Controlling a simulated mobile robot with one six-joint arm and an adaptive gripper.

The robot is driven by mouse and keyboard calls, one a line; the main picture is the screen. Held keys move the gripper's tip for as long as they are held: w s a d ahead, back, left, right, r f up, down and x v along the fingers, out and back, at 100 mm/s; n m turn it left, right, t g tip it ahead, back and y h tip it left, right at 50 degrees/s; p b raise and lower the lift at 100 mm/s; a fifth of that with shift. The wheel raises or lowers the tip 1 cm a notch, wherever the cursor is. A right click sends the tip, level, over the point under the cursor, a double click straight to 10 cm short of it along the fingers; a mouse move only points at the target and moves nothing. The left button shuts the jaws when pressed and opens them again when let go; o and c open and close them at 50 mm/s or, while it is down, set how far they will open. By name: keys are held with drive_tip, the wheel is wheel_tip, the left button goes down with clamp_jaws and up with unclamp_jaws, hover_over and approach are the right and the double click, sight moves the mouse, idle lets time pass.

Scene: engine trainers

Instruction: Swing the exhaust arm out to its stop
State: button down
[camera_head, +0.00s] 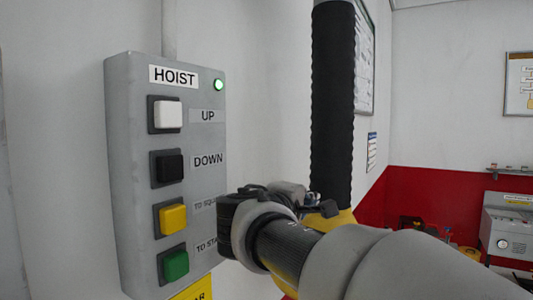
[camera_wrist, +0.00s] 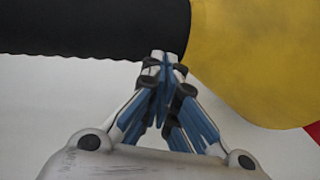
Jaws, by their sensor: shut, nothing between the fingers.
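The exhaust arm shows as a black ribbed hose (camera_head: 332,100) hanging upright in the head view, with a yellow part (camera_head: 343,219) at its lower end. In the wrist view the black hose (camera_wrist: 90,25) runs across the top left and meets the yellow part (camera_wrist: 260,60) at the right. My gripper (camera_wrist: 165,58) is shut and empty, its fingertips overlapping the hose's edge close to that joint. I cannot tell whether they touch it. In the head view my wrist covers much of the yellow part's lower area.
A grey hoist control box (camera_head: 135,180) with several buttons and a lit green lamp is on the wall at the left, close to my wrist. A grey machine (camera_head: 507,225) and small items stand by the red wall band at the right.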

drive_tip(key=w+a+r+n+t, duration=0.1)
drive_tip(key=w+a+r, duration=0.2)
drive_tip(key=r, duration=0.1)
drive_tip(key=shift+a+r+n+t+p, duration=0.3)
drive_tip(key=shift+a+r+t+p, duration=0.05)
drive_tip(key=shift+t, duration=0.05)
drive_tip(key=p+x, duration=0.3)
drive_tip(key=x, duration=0.7)
drive_tip(key=shift+d, duration=0.1)
